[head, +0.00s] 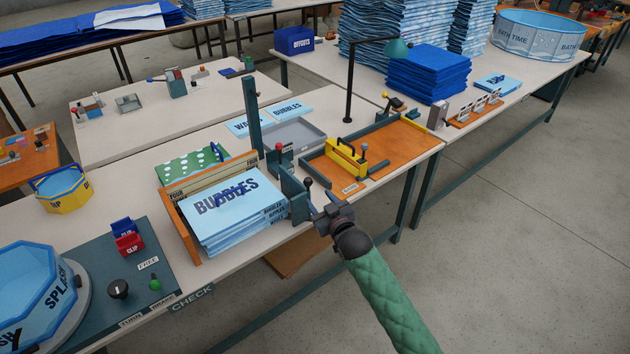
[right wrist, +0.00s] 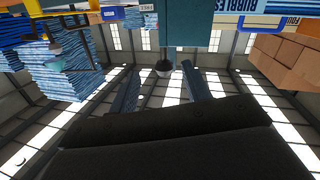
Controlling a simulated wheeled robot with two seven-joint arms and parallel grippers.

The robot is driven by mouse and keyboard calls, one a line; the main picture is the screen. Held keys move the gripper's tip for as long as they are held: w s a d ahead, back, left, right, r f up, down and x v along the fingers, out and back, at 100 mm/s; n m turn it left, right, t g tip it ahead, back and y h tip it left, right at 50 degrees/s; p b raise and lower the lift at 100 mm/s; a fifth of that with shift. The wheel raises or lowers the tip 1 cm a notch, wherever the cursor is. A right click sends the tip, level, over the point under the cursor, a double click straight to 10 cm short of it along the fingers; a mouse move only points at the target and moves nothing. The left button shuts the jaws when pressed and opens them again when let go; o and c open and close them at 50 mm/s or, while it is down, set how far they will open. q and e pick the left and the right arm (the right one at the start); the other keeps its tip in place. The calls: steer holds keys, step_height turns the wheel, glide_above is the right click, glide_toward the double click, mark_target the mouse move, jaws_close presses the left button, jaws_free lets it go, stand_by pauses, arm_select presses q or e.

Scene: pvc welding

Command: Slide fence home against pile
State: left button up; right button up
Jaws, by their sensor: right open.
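The pile (head: 235,212) is a stack of light blue sheets printed BUBBLES, lying in an orange-sided tray (head: 187,235) on the bench. A dark teal upright piece (head: 297,205), which looks like the fence, stands at the pile's right side. Whether it touches the pile cannot be told. A dark round knob (head: 307,182) rises by it; a dark knob (right wrist: 163,70) also shows between my fingers in the right wrist view. My right gripper (head: 322,208) is open just right of the teal piece, with nothing held. My left gripper is out of view.
A tall teal post (head: 254,118) rises behind the pile. An orange board (head: 385,152) with a yellow clamp (head: 346,158) lies to the right, with a black lamp stand (head: 349,90) behind it. A blue pool (head: 38,295) sits front left. Floor right of the bench is clear.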

mark_target(310, 185)
steer(key=shift+w+a+r+t+y, duration=0.1)
steer(key=shift+a+r+t+y, duration=0.1)
steer(key=shift+r, duration=0.25)
steer(key=shift+w+a+r+t+y, duration=0.1)
steer(key=shift+a+r, duration=0.1)
steer(key=shift+r, duration=0.2)
steer(key=p+x, duration=0.2)
steer(key=x, duration=0.3)
steer(key=shift+w, duration=0.25)
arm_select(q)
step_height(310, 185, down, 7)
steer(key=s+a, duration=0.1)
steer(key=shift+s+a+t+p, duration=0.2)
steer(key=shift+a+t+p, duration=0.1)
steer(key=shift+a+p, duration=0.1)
arm_select(e)
steer(key=shift+w+a+f, duration=0.2)
steer(key=shift+w+a, duration=0.2)
steer(key=shift+w, duration=0.35)
jaws_close()
